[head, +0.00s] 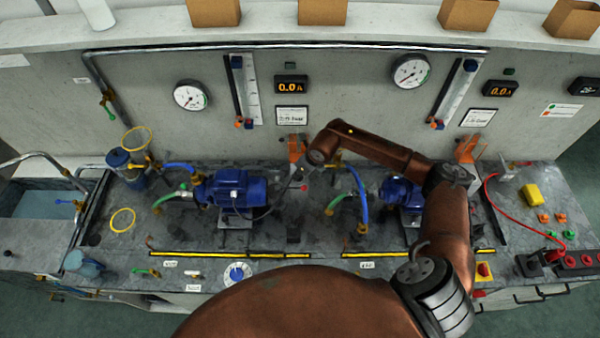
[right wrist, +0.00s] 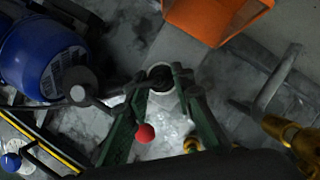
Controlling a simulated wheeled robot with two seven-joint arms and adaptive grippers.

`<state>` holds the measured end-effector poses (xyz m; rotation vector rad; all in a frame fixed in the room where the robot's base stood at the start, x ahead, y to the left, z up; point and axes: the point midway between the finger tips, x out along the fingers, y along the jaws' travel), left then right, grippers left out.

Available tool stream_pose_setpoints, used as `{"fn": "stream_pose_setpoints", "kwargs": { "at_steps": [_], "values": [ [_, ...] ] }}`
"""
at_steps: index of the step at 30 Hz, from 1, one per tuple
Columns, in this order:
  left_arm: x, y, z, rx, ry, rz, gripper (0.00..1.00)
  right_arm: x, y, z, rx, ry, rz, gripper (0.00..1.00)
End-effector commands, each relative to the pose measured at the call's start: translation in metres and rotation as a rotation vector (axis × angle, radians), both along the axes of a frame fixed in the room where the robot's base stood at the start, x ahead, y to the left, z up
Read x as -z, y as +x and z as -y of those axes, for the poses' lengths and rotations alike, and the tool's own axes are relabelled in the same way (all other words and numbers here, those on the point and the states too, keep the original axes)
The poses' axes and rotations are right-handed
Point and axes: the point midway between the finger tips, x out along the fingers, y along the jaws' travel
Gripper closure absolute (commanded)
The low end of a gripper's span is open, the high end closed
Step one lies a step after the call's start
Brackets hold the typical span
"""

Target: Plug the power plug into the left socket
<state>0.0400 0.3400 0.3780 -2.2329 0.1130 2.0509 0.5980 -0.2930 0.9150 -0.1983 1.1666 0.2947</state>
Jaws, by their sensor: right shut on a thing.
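My right gripper (head: 297,178) is low over the bench, right of the left blue pump, with its arm reaching in from the lower right. In the right wrist view its two dark green fingers (right wrist: 160,88) are closed around a small dark piece, apparently the power plug (right wrist: 161,76). A pale round rim, perhaps the left socket, shows around it; I cannot tell whether the plug is inside it or above it. A dark cord runs left from the fingertips toward the blue motor (right wrist: 45,60). My left gripper is not in view.
The left pump (head: 238,187) stands close left of the gripper. An orange open holder (head: 296,148) stands just behind, also in the right wrist view (right wrist: 215,15). A second blue pump (head: 402,192) is partly behind my arm.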

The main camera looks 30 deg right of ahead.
Motion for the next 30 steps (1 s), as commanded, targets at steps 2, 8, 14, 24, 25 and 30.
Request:
{"fn": "stream_pose_setpoints", "kwargs": {
  "at_steps": [2, 8, 14, 24, 25, 30],
  "values": [
    [0.0002, -0.0001, -0.0001, 0.000, 0.000, 0.000, 0.57, 0.0001, 0.0000, 0.0001, 0.000, 0.000, 0.000, 1.00],
    [0.0030, -0.0004, -0.0001, 0.000, 0.000, -0.001, 0.57, 0.0034, 0.0000, 0.0001, 0.000, 0.000, 0.000, 1.00],
    [0.0041, -0.0005, -0.0002, 0.000, 0.000, -0.001, 0.57, 0.0047, 0.0000, 0.0000, 0.000, 0.000, 0.000, 0.72],
    [0.0039, -0.0004, -0.0003, 0.000, 0.000, -0.001, 0.57, 0.0044, 0.0000, 0.0000, 0.000, 0.000, 0.000, 0.57],
    [0.0039, -0.0004, -0.0003, 0.000, 0.000, -0.001, 0.57, 0.0045, 0.0000, 0.0000, 0.000, 0.000, 0.000, 0.57],
    [0.0027, -0.0002, -0.0003, 0.000, 0.000, -0.001, 0.57, 0.0030, -0.0006, 0.0002, 0.000, 0.000, 0.000, 0.57]
  ]
}}
